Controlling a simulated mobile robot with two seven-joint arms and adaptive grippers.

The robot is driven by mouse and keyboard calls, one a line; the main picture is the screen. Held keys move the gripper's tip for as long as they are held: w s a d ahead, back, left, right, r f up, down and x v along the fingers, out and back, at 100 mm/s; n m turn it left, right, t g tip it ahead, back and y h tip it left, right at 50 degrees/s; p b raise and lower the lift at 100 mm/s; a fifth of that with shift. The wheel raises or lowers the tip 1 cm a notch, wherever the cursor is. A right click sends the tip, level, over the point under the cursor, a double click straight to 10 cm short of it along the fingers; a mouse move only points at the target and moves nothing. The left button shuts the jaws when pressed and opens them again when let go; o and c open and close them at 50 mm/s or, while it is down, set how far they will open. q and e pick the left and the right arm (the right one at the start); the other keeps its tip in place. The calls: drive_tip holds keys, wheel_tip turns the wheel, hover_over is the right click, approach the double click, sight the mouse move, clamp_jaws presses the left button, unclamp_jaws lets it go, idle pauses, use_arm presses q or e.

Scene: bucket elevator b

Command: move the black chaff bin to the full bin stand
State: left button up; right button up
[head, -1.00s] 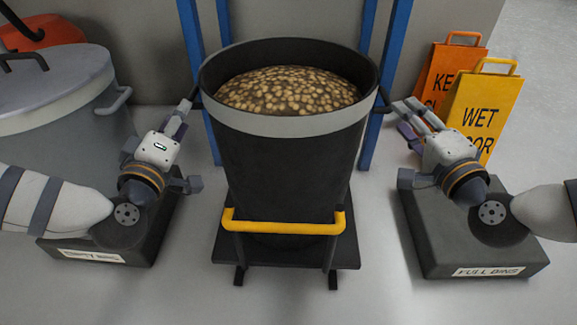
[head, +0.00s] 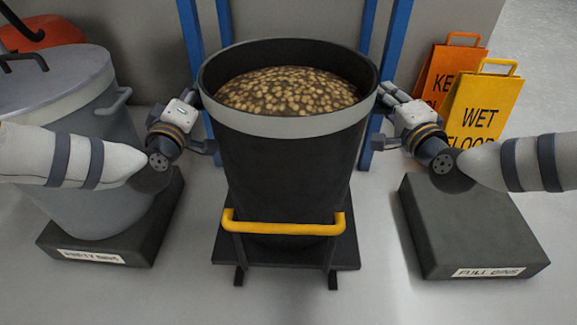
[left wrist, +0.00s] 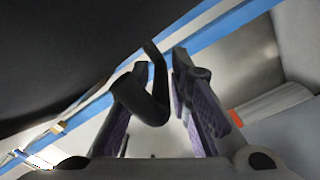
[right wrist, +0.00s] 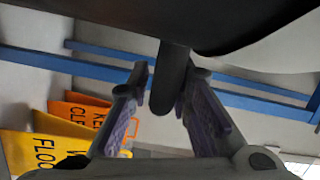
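The black chaff bin (head: 285,175), with a grey band and full of brown pellets, stands upright on a dark platform (head: 225,252) with a yellow bar (head: 283,227). My left gripper (head: 191,97) is at the bin's left side; in the left wrist view its fingers are open around a black handle loop (left wrist: 152,103). My right gripper (head: 386,95) is at the right side; in the right wrist view a black handle (right wrist: 171,80) hangs between its open fingers. The full bin stand (head: 470,235), a low dark block labelled FULL BINS, is empty at the right.
A grey lidded bin (head: 75,165) stands on the EMPTY BINS stand (head: 145,235) at the left. Blue uprights (head: 382,80) rise behind the black bin. Orange (head: 445,70) and yellow (head: 485,105) floor signs stand behind the full bin stand. The floor between the platform and that stand is clear.

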use_arm(q)
clamp_jaws()
use_arm(e)
clamp_jaws()
